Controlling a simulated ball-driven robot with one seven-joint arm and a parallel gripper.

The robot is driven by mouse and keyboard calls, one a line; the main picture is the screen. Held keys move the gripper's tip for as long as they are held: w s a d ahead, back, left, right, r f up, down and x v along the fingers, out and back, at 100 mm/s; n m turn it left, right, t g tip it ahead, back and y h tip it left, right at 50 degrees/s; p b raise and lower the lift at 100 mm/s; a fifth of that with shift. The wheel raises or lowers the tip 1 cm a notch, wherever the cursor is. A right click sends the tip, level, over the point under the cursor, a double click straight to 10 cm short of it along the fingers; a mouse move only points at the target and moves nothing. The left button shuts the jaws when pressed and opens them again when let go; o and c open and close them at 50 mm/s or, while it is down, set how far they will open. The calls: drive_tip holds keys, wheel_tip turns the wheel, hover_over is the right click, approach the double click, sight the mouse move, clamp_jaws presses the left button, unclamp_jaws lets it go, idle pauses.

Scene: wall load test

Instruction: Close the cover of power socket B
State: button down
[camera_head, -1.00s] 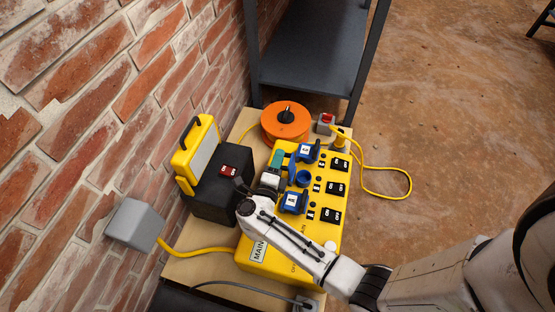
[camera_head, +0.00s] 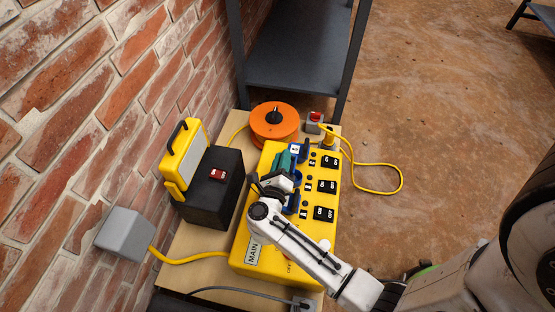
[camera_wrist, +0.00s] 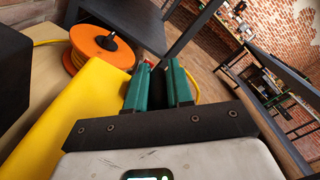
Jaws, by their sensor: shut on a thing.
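The yellow power box (camera_head: 252,225) lies on the small table with a column of blue-covered sockets. The far socket cover (camera_head: 304,151) bears a white label, its letter too small to read. The near socket cover (camera_head: 293,204) is partly behind my gripper. In the wrist view the fingers (camera_wrist: 158,88) are close together with a dark gap. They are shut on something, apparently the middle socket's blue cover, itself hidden. I cannot read which socket is B.
Black switches (camera_head: 327,186) line the box's right side. An orange cable reel (camera_head: 274,122) and a small red-switch box (camera_head: 314,122) stand behind it. A black box (camera_head: 212,190) with a yellow lamp (camera_head: 184,155) is on the left, by the brick wall. A grey shelf (camera_head: 300,60) rises behind.

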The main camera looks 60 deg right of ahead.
drive_tip(key=shift+s+f+m, duration=0.4)
drive_tip(key=shift+m, duration=0.1)
drive_tip(key=c, duration=1.2)
unclamp_jaws()
drive_tip(key=shift+w, duration=0.1)
drive_tip(key=shift+o, duration=0.5)
drive_tip(key=shift+r, duration=0.25)
drive_tip(key=p+v, duration=0.2)
drive_tip(key=v, duration=0.8)
drive_tip(key=shift+a, duration=0.4)
